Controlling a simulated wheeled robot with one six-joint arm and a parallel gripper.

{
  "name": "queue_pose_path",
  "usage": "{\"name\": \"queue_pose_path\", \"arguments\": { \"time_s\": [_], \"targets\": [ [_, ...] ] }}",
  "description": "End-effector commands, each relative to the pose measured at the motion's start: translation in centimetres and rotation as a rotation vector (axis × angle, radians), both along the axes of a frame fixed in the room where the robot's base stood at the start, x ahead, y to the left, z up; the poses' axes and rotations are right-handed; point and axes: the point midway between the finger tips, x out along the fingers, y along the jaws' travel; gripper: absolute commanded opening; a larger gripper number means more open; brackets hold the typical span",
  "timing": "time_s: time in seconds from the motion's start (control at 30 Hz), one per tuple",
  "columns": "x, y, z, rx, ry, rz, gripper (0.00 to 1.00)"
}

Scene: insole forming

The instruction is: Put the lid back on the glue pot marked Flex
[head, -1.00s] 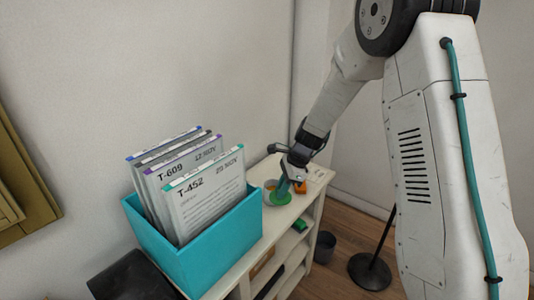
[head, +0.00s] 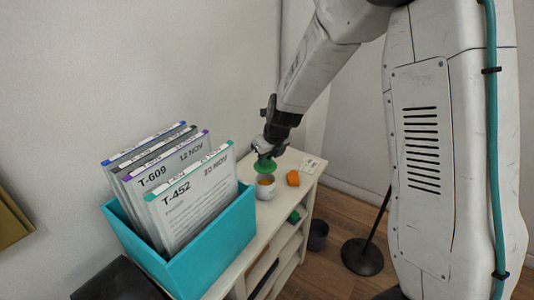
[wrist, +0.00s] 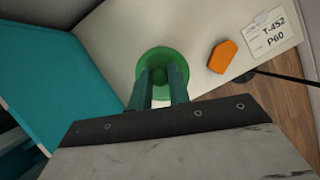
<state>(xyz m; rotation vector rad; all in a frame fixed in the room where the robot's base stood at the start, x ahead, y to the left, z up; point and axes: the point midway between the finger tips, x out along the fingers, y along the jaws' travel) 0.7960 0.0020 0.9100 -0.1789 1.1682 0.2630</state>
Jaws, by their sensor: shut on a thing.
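A green lid (head: 265,165) is held by my gripper (head: 263,155) just above a small pale pot (head: 265,188) on the shelf top. The pot is open, with amber contents showing under the lid. In the wrist view the round green lid (wrist: 157,62) has a knob, and my gripper (wrist: 161,82) is shut on that knob. No marking on the pot is readable.
A teal box (head: 215,250) of upright cards stands left of the pot. An orange block (head: 293,178) and a white label (wrist: 272,33) reading T-452 P60 lie to the right. A green item (head: 294,216) sits on a lower shelf.

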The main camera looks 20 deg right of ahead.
Motion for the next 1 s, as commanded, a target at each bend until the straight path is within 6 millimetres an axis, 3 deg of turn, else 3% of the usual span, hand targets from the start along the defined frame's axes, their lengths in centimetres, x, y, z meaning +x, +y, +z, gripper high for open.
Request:
{"name": "queue_pose_path", "arguments": {
  "time_s": [0.5, 1.0],
  "targets": [
    [0.0, -0.2, -4.5, 0.001, 0.001, -0.003, 0.00],
    [0.0, -0.3, -5.0, 0.000, 0.000, -0.003, 0.00]
  ]
}}
